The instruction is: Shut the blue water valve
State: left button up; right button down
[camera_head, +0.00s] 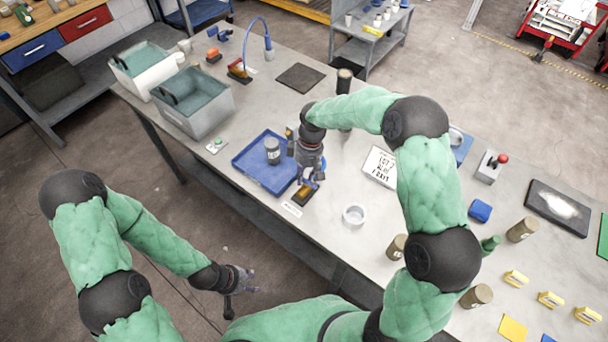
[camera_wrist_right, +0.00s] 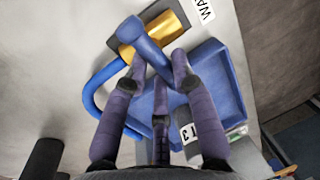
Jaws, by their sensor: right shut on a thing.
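The water valve has a brass body (camera_head: 303,194) and sits on the bench just in front of the blue tray. In the right wrist view its brass body (camera_wrist_right: 160,34) carries a blue lever (camera_wrist_right: 143,42), and a blue curved pipe (camera_wrist_right: 93,92) loops beside it. My right gripper (camera_head: 312,178) reaches down over the valve. In the right wrist view the gripper's fingers (camera_wrist_right: 161,68) are closed around the end of the blue lever. My left gripper (camera_head: 245,279) hangs over the floor, away from the bench; its fingers are too small to judge.
The blue tray (camera_head: 250,178) with a grey jar (camera_head: 272,151) lies left of my right gripper. Two water-filled basins (camera_head: 196,125) stand further left. A white cup (camera_head: 354,215) and a printed sign (camera_head: 380,166) are to the right. A second valve (camera_head: 238,72) with a blue spout stands behind.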

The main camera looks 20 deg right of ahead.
jog(key=c, duration=1.1)
grip_release()
jog(key=shift+o, duration=0.2)
jog(key=shift+r, duration=0.1)
notch_tip(320, 180, up, 12)
jog(key=w+d, duration=0.1)
jog(key=d, duration=0.1)
jog(key=shift+w+f, duration=0.2)
jog(key=shift+w, duration=0.05)
